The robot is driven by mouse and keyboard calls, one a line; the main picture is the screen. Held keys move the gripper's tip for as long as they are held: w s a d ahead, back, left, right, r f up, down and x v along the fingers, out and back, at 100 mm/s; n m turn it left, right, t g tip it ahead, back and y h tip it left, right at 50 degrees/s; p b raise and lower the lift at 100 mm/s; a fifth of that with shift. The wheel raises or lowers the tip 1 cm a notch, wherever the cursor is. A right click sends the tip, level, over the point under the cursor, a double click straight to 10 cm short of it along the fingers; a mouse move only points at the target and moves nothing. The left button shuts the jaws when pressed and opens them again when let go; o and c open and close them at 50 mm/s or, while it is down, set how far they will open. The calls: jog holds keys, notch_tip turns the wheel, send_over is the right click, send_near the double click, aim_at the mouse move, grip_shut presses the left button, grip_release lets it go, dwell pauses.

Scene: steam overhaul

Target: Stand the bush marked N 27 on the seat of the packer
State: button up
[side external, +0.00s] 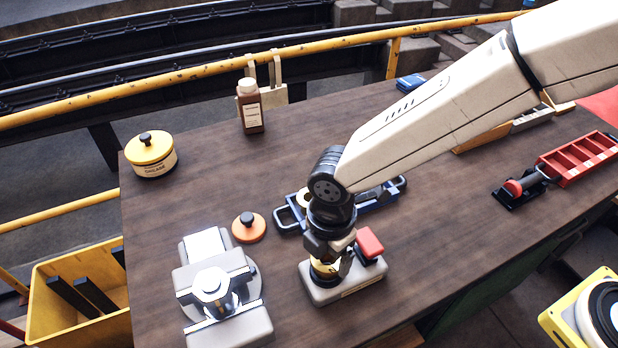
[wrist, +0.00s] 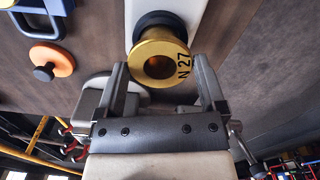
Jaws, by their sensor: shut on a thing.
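The brass bush marked N 27 (wrist: 143,62) is between the fingers of my gripper (wrist: 160,75) in the wrist view, its marked flange and bore facing the camera. My gripper is shut on it. A dark round seat (wrist: 158,20) shows behind the bush on a pale base; I cannot tell whether the bush touches it. In the side view my gripper (side external: 334,262) points down over a light grey unit with a red block, which appears to be the packer (side external: 345,292). The brass (side external: 322,270) shows low over this unit, partly hidden by the gripper.
A grey fixture with a chrome cylinder (side external: 212,282) stands to the left. An orange knobbed disc (side external: 249,228) and a blue-handled tray (side external: 290,216) lie behind. A grease tin (side external: 151,155), a brown bottle (side external: 251,108) and a red rack (side external: 578,160) stand farther off. The table's middle left is clear.

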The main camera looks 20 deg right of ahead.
jog(key=shift+f, duration=0.4)
dwell(0.3)
jog(key=o, duration=1.3)
jog(key=shift+c, duration=0.2)
jog(key=shift+r, duration=0.1)
notch_tip(320, 180, up, 9)
dwell(0.5)
jog(key=d+m, duration=0.1)
jog(key=d, duration=0.1)
jog(key=w+d+m, duration=0.1)
jog(key=d+m, duration=0.1)
jog(key=d, duration=0.1)
jog(key=w+d+m, duration=0.1)
jog(key=d, duration=0.1)
jog(key=shift+d+f+m, duration=0.2)
jog(key=shift+f+m, duration=0.1)
jog(key=shift+f, duration=0.05)
jog(key=s+d+f+m+t, duration=0.1)
jog(key=s+d+m, duration=0.1)
jog(key=d+m, duration=0.6)
jog(key=s+d+f+m+t, duration=0.1)
jog(key=s+d+f+m, duration=0.1)
jog(key=d+m, duration=0.6)
jog(key=s+d, duration=0.1)
jog(key=d, duration=0.5)
jog(key=shift+s+d+m+t, duration=0.2)
jog(key=shift+d+m+t, duration=0.1)
jog(key=shift+m, duration=0.1)
